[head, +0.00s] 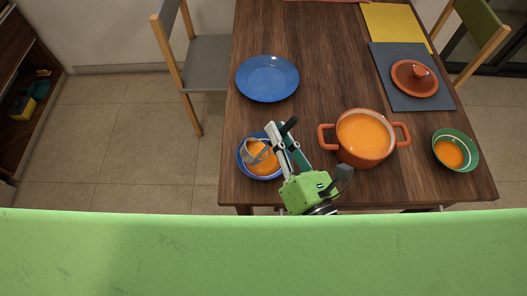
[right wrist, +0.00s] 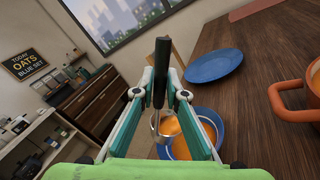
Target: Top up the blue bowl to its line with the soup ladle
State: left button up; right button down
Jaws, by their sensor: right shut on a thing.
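The blue bowl (head: 244,166) holds orange soup and stands near the table's front left corner. It also shows in the right wrist view (right wrist: 219,121). My right gripper (head: 281,133) is shut on the soup ladle's black handle (right wrist: 161,72). The ladle's metal cup (right wrist: 162,127) is at the blue bowl, over or in it; I cannot tell whether it touches the soup. The gripper hides part of the bowl's right side. The orange pot (head: 345,150) of soup stands to the right of the gripper. My left gripper is not in view.
A green bowl (head: 469,143) with soup stands at the right edge. A blue plate (head: 267,78) lies behind the blue bowl. A pot lid (head: 414,78) rests on a dark mat (head: 390,60), with a yellow mat (head: 396,24) beyond. The table's middle back is clear.

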aim_at(265, 148)
jog(key=shift+w+d+f+m, duration=0.1)
jog(key=shift+w+d+m, duration=0.1)
jog(key=shift+d+m, duration=0.35)
jog(key=shift+w+d+f+m, duration=0.1)
jog(key=shift+w+d+m, duration=0.1)
jog(key=shift+d+m, duration=0.3)
dwell(1.7)
jog(key=shift+w+d+f+m, duration=0.25)
jog(key=shift+d+m, duration=0.25)
jog(key=shift+m, duration=0.15)
jog(key=shift+w+d+f+m, duration=0.1)
jog(key=shift+d+f+m, duration=0.1)
jog(key=shift+d+m, duration=0.35)
dwell(1.9)
